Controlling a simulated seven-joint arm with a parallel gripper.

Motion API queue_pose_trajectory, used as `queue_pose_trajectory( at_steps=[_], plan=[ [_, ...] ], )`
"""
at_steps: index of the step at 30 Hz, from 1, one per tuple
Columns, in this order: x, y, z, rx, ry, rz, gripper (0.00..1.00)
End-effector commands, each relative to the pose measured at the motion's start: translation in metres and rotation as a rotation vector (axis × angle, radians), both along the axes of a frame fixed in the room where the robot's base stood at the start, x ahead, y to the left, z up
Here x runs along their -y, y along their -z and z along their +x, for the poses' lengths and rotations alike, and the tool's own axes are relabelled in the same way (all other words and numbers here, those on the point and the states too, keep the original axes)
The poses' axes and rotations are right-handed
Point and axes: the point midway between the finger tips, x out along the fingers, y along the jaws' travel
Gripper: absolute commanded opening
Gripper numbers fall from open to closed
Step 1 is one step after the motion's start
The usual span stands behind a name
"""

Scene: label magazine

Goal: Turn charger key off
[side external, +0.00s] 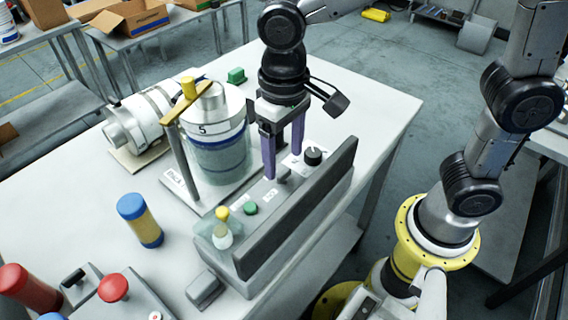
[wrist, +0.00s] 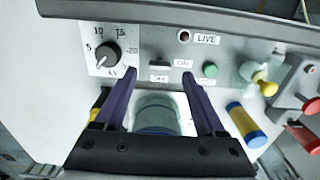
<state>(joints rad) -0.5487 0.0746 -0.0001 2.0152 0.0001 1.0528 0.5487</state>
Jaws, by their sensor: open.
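The charger is a grey panel box (side external: 246,263) at the table's front edge, with a dark upright plate along one side. A small grey piece (side external: 284,175), which may be the key, stands on the panel just below my fingertips. It seems to lie between the fingertips in the wrist view (wrist: 159,78), beside an ON label (wrist: 184,63); its turn position is too small to read. My gripper (side external: 283,164) points down over the panel with its purple fingers apart and empty. In the wrist view my gripper (wrist: 159,74) spans this area. Contact cannot be told.
A black kV dial (wrist: 108,55), a LIVE lamp (wrist: 184,36) and a green button (wrist: 210,70) share the panel. A yellow-knobbed piece (side external: 222,213) stands at its left end. A glass jar (side external: 220,158) stands behind, near a blue-yellow cylinder (side external: 140,220). The table's right side is clear.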

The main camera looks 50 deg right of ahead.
Motion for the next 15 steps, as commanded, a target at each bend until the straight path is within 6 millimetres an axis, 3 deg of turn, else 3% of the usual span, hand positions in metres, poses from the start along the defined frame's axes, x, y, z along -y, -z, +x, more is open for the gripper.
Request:
queue_pose_trajectory(
  at_steps=[6, 15],
  plan=[
    [0.0, 0.026, 0.0, -0.001, 0.0, -0.001, 0.72],
    [0.0, 0.033, 0.0, 0.001, 0.0, 0.001, 0.72]
  ],
)
